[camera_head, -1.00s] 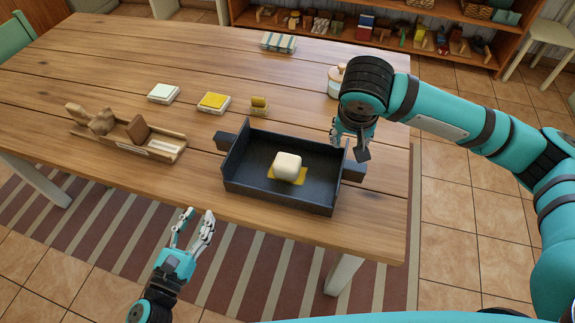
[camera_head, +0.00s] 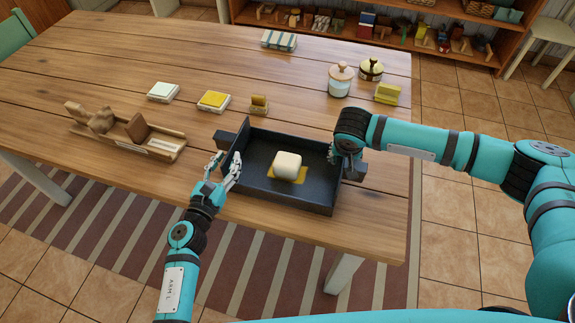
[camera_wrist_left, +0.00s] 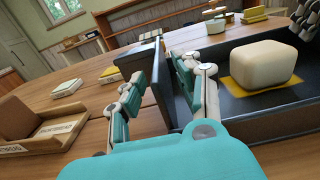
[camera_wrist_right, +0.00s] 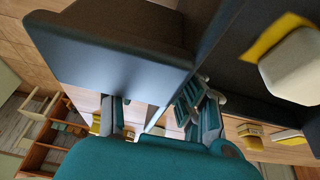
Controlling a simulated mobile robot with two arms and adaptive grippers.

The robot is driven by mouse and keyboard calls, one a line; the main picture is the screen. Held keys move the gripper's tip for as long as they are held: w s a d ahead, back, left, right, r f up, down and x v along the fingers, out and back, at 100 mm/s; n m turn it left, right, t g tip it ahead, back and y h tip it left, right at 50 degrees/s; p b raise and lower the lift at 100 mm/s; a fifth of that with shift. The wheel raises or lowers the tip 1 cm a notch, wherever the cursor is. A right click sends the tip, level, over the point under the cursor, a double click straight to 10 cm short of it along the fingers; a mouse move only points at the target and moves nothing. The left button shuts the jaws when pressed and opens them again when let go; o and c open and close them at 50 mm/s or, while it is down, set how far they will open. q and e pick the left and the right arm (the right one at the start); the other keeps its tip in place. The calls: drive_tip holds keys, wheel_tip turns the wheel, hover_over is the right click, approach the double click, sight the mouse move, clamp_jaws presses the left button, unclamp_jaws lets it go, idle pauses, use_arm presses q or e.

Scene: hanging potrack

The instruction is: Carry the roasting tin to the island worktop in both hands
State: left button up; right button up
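The dark roasting tin (camera_head: 262,191) sits on the wooden table. A cream rounded block (camera_head: 288,166) rests on a yellow patch (camera_head: 273,176) inside it. My left gripper (camera_head: 226,163) is at the tin's left wall. In the left wrist view its fingers (camera_wrist_left: 160,75) are apart, with the dark wall (camera_wrist_left: 158,88) between them. My right gripper (camera_head: 345,163) is at the tin's right end, partly hidden by its own wrist. In the right wrist view its fingers (camera_wrist_right: 155,115) are apart, with part of the tin (camera_wrist_right: 110,55) close in front of them.
A wooden tray (camera_head: 120,143) with brown items lies to the left. Yellow-topped (camera_head: 213,101) and pale green-topped (camera_head: 163,91) blocks sit behind. Two lidded jars (camera_head: 340,82) and a yellow block (camera_head: 388,93) stand at the back right. The table front beside the tin is clear.

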use_arm(q)
drive_tip(key=shift+w+d, duration=0.2)
drive_tip(key=shift+w, duration=0.2)
use_arm(e)
drive_tip(key=shift+w+d+f, duration=0.1)
drive_tip(key=shift+w+f, duration=0.05)
drive_tip(key=shift+f, duration=0.25)
use_arm(q)
clamp_jaws()
use_arm(e)
clamp_jaws()
use_arm(q)
drive_tip(key=shift+r, duration=0.1)
use_arm(e)
drive_tip(key=shift+r, duration=0.1)
